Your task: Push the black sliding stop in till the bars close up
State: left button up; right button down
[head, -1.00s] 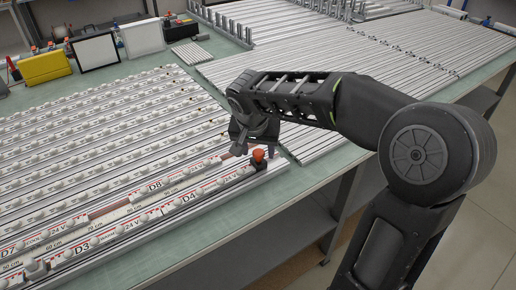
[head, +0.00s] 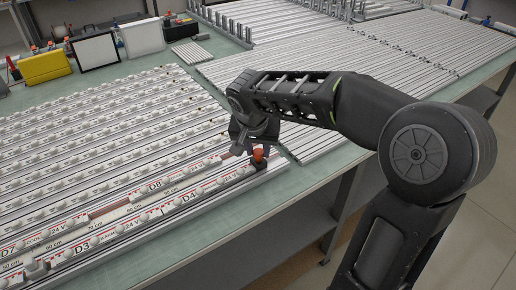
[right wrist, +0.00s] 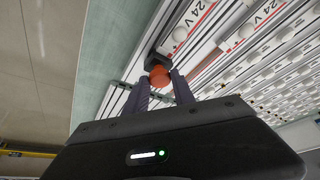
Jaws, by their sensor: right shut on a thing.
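The black sliding stop (head: 246,169) with an orange-red knob (head: 258,154) sits at the near right end of the rail with labelled bars. My right gripper (head: 258,150) is down at the knob. In the right wrist view, the fingers of my right gripper (right wrist: 160,86) are shut on the orange knob (right wrist: 159,75), one on each side, and the black body of the stop (right wrist: 157,61) shows beyond it. White bars marked D8 (head: 176,180) and D4 (head: 205,190) lie in the rail; a brown strip shows in a gap left of D8. My left gripper is out of view.
More rails with white bars (head: 110,130) fill the green table (head: 300,190) to the left and behind. A yellow case (head: 43,67) and framed panels (head: 96,50) stand at the back left. The table's edge runs along the right, with floor beyond.

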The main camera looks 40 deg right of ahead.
dwell(0.8)
jog(key=shift+a+f, duration=0.1)
jog(key=shift+a, duration=0.1)
jog(key=shift+a+b, duration=0.95)
jog(key=shift+b, duration=0.1)
jog(key=shift+a, duration=0.15)
jog(key=c, duration=1.1)
grip_release()
jog(key=shift+o, duration=0.2)
jog(key=shift+r, duration=0.2)
jog(key=v, duration=0.7)
jog(key=shift+r, duration=0.35)
